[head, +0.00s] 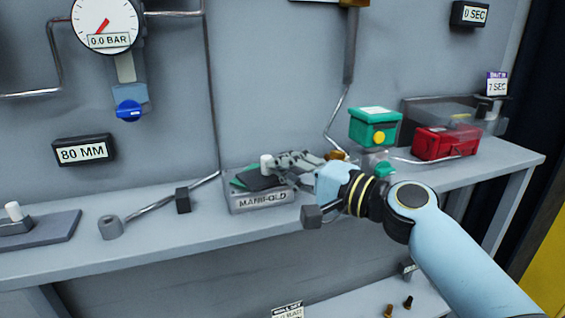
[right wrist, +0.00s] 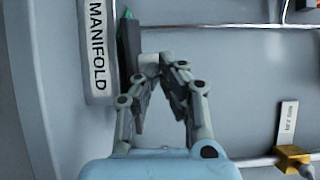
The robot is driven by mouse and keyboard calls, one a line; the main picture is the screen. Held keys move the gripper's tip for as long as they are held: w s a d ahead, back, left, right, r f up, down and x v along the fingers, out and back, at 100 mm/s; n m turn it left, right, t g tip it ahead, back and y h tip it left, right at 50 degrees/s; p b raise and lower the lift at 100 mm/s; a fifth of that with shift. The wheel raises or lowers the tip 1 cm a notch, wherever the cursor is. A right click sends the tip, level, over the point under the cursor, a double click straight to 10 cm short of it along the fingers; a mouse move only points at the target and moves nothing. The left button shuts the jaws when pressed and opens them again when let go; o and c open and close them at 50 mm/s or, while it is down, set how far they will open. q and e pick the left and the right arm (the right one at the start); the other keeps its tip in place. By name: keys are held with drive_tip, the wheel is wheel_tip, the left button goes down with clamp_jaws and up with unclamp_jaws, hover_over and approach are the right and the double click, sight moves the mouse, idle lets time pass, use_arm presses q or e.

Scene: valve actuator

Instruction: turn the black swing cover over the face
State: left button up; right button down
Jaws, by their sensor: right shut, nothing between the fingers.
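The grey manifold block (head: 262,203) sits on the shelf, with its label facing front; it also shows in the right wrist view (right wrist: 99,50). On its top lies a green face (head: 238,182), partly covered by the black swing cover (head: 260,182). A white knob (head: 266,162) stands up from the cover. My right gripper (head: 280,163) is just right of the knob, its fingers shut and empty. In the right wrist view the fingertips (right wrist: 160,68) are close to the pale knob; I cannot tell if they touch it. My left gripper is not in view.
A green box (head: 375,127) and a red box (head: 445,143) stand to the right on the shelf. A rod with a grey ring end (head: 111,228) lies left of the manifold. A pressure gauge (head: 104,25) and pipes line the wall. Bare shelf lies front-left of the manifold.

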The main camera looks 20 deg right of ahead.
sight(267, 178)
drive_tip(key=shift+w+a, duration=0.1)
drive_tip(key=shift+w, duration=0.05)
drive_tip(key=shift+w+a+r+m+t+h+p, duration=0.2)
drive_tip(key=shift+a+m+t+h+p, duration=0.25)
drive_tip(key=shift+h+p, duration=0.2)
drive_tip(key=shift+w+a+m+h, duration=0.15)
drive_tip(key=shift+a+m+h, duration=0.1)
drive_tip(key=shift+a+m, duration=0.15)
drive_tip(key=shift+w+a+f, duration=0.2)
drive_tip(key=shift+w+a, duration=0.1)
drive_tip(key=shift+a, duration=0.15)
drive_tip(key=shift+d, duration=0.1)
